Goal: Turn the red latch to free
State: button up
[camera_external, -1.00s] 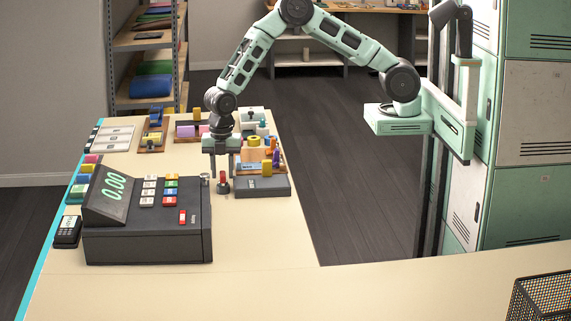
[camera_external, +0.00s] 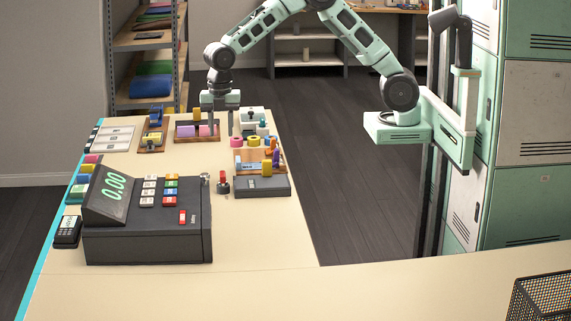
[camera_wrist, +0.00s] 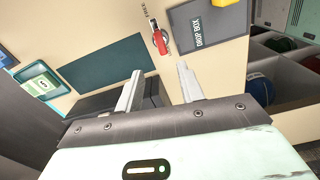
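The red latch (camera_external: 223,177) stands on a small dark base on the counter, between the till and a flat grey box. In the wrist view the red latch (camera_wrist: 159,42) lies near the top centre on a round pivot, with a "FREE" label (camera_wrist: 145,9) just above it. I cannot tell for sure which mark its handle points to. My gripper (camera_external: 221,124) is above the far part of the counter, behind the latch and apart from it. Its two fingers (camera_wrist: 160,85) are spread, with nothing between them; the latch shows beyond the gap.
The grey box is labelled "DROP BOX" (camera_wrist: 201,27) and adjoins the latch. The black till (camera_external: 150,235) stands at the near left. Coloured blocks and rings, such as a pink ring (camera_external: 237,142), crowd the far counter.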

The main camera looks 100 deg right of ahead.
notch_tip(320, 180, up, 4)
send_over(223, 173)
jog(key=shift+d+r, duration=0.1)
jog(key=shift+r, duration=0.1)
jog(key=o, duration=0.6)
jog(key=shift+f, duration=0.1)
jog(key=shift+o, duration=0.2)
jog(key=f+m+p, duration=0.2)
jog(key=f+m, duration=0.6)
jog(key=f+m+p, duration=0.2)
jog(key=f+m, duration=0.6)
jog(key=f, duration=0.1)
jog(key=shift+a+f+m+p, duration=0.2)
jog(key=shift+f+m+p, duration=0.1)
jog(key=shift+p, duration=0.1)
jog(key=c, duration=1)
